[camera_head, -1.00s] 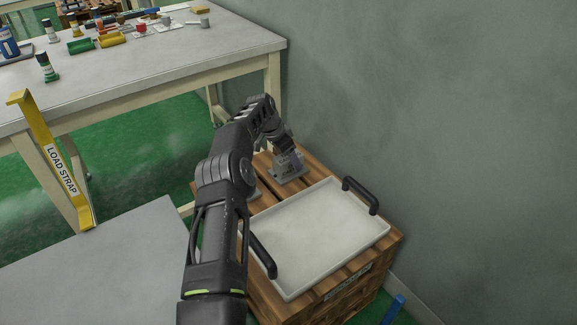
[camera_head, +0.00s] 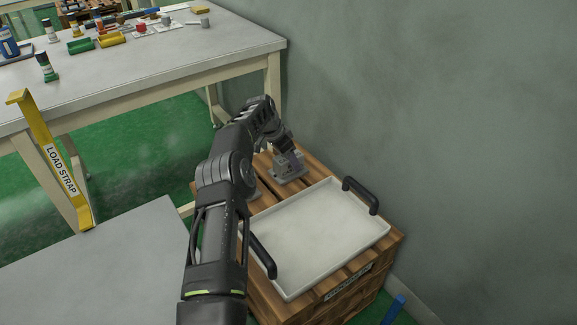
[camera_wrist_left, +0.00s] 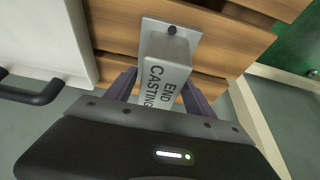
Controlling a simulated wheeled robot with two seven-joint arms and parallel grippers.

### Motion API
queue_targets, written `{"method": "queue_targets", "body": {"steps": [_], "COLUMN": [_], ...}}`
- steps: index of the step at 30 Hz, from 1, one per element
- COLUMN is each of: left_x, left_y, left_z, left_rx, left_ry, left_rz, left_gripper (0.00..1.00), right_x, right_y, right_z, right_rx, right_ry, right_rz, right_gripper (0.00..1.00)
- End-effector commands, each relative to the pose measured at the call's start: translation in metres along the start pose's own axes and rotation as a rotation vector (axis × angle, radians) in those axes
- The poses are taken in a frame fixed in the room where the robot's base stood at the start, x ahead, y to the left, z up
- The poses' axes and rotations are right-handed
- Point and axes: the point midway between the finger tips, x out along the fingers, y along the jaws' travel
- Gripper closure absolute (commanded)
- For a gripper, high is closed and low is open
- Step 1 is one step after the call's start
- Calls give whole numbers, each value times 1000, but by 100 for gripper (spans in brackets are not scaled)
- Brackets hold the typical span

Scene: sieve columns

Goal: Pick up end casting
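The end casting (camera_head: 287,166) is a grey block on a flat base plate, standing on the wooden crate near the wall. In the left wrist view the casting (camera_wrist_left: 166,66) bears the words END CASTING, and its plate has a dark round hole or knob. My left gripper (camera_head: 284,153) is down at the casting, with one finger on each side of the block. In the left wrist view the gripper (camera_wrist_left: 160,82) has its fingers very close to the block's sides; whether they press on it is not clear. My right gripper is not in view.
A white tray (camera_head: 318,235) with black handles lies on the slatted crate (camera_head: 340,285), right beside the casting. A grey wall stands close behind. A table (camera_head: 150,75) with bottles and small parts is at upper left; a yellow load strap (camera_head: 52,160) hangs at its edge.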

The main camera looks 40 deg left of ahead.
Motion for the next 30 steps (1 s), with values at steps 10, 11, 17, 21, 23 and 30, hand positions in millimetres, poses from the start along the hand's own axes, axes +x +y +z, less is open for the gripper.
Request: {"method": "queue_targets", "body": {"steps": [10,11,17,21,23,30], "left_x": [0,0,0,0,0,0], "left_y": [0,0,0,0,0,0], "left_z": [0,0,0,0,0,0], "left_rx": [0,0,0,0,0,0], "left_ry": [0,0,0,0,0,0], "left_rz": [0,0,0,0,0,0], "left_gripper": [67,69,85,97,100,100], "right_x": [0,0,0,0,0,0], "right_y": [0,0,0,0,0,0], "right_z": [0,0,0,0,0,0], "right_rx": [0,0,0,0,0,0], "right_ry": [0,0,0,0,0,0], "right_rz": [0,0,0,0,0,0], "right_gripper": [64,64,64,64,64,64]}}
